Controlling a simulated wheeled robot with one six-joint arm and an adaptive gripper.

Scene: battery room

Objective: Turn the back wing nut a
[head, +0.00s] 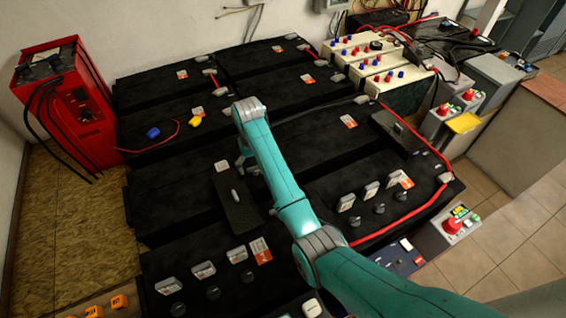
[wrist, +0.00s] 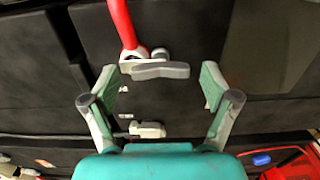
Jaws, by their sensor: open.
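A grey wing nut (wrist: 160,71) shows in the wrist view, its long flat wing lying roughly crosswise. It sits beside the ring end of a red cable (wrist: 122,25) on a black battery top. My gripper (wrist: 159,82) is open, with one green-padded finger on each side of the wing nut and a gap to both. Nothing is held. I cannot tell how high the fingertips are above the nut. In the head view my gripper (head: 243,162) points down over the black batteries, partly hidden by my arm, and I cannot make out this wing nut there.
A second grey terminal piece (wrist: 148,129) lies nearer my gripper body. A red charger (head: 65,105) stands at the left. A blue clamp (head: 153,132) and a yellow clamp (head: 194,121) lie on a battery. A cream box with coloured posts (head: 378,75) stands at the back right.

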